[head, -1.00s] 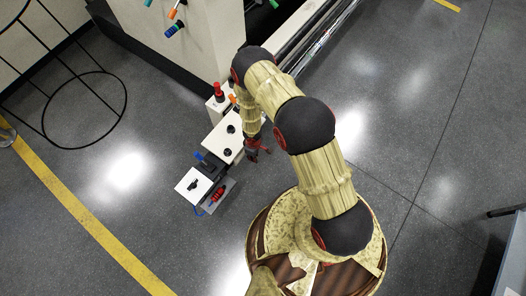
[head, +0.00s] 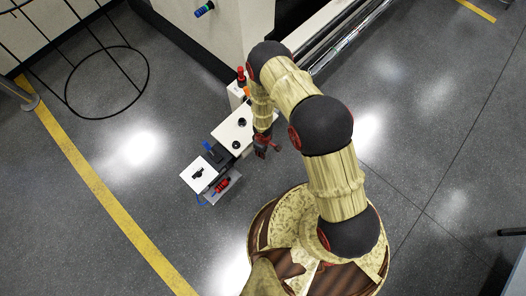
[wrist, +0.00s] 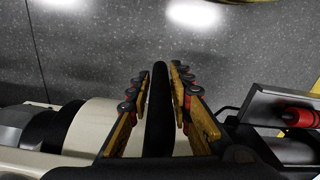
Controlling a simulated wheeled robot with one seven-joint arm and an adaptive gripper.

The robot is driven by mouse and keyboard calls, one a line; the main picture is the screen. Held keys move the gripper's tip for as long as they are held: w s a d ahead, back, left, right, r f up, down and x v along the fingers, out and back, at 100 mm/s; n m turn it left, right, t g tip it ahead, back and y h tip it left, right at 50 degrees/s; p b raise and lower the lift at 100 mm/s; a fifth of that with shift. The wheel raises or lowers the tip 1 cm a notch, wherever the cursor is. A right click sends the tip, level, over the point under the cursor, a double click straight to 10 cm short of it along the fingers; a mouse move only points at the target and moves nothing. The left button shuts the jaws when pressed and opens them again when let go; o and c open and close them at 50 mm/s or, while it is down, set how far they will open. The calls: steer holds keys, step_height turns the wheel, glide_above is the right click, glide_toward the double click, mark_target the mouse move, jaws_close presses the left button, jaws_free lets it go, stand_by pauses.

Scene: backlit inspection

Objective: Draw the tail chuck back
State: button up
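My gripper (head: 266,147) hangs at the right side of a low white machine unit (head: 238,128) in the head view. In the wrist view, my gripper (wrist: 160,82) has its two yellow-and-black fingers apart, on either side of a narrow upright black part (wrist: 160,95). Thin gaps seem to show beside this part, and no firm grip is visible. A pale cylinder with black bands (wrist: 85,125) lies to the left of the fingers in the wrist view. I cannot tell for certain which of these parts is the tail chuck.
A white-topped box (head: 198,174) with a blue lever stands at the unit's near end. A red handle (head: 222,185) lies beside it and also shows in the wrist view (wrist: 298,117). A large white cabinet (head: 225,35) stands behind.

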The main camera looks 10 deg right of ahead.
mark_target(251, 136)
steer(key=shift+o, duration=1.3)
steer(key=shift+r, duration=0.1)
step_height(251, 136, up, 12)
steer(key=shift+f, duration=0.1)
